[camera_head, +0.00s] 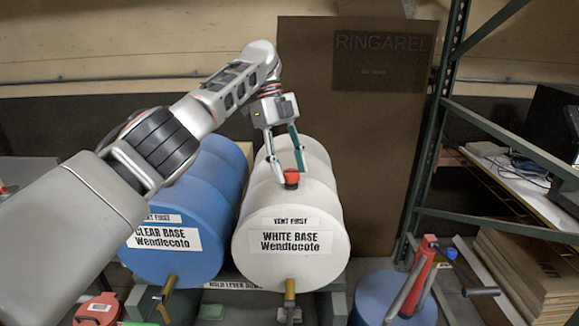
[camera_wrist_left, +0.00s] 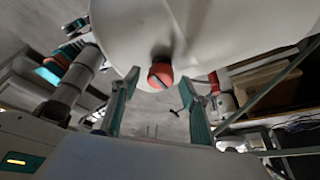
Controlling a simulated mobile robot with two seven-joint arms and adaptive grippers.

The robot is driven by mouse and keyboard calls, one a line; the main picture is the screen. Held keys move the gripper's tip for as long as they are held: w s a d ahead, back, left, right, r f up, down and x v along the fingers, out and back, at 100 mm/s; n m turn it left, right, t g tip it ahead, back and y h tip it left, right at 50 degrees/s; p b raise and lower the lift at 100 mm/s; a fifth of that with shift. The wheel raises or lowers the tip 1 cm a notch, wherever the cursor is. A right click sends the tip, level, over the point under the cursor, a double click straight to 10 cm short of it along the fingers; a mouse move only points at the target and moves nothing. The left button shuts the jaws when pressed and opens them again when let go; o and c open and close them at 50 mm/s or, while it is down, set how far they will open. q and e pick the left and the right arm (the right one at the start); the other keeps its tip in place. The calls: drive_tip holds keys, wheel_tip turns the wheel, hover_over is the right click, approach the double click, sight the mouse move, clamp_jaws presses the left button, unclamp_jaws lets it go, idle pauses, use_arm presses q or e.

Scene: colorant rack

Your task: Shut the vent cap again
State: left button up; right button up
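The vent cap (camera_head: 291,177) is a small red cap with a dark slot on top of the white drum (camera_head: 310,215), labelled WHITE BASE. In the left wrist view the cap (camera_wrist_left: 160,76) is beneath the curved white surface. My left gripper (camera_head: 286,170) reaches down over the drum with its teal fingers spread. In the left wrist view the fingers (camera_wrist_left: 160,98) stand apart on either side, with a gap between each and the cap. A grey arm with a dark, teal-marked end (camera_wrist_left: 76,27) shows there, probably my right one; its fingers are unclear.
A blue drum (camera_head: 200,215), labelled CLEAR BASE, lies close beside the white one, partly behind my left arm. Brass taps (camera_head: 290,300) stick out at the front. A green metal rack (camera_head: 440,130) stands to the right. A red-handled device (camera_head: 415,280) stands at lower right.

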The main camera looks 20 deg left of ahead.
idle(0.4)
use_arm(q)
drive_tip(key=shift+a+n, duration=0.1)
drive_tip(key=shift+n, duration=0.3)
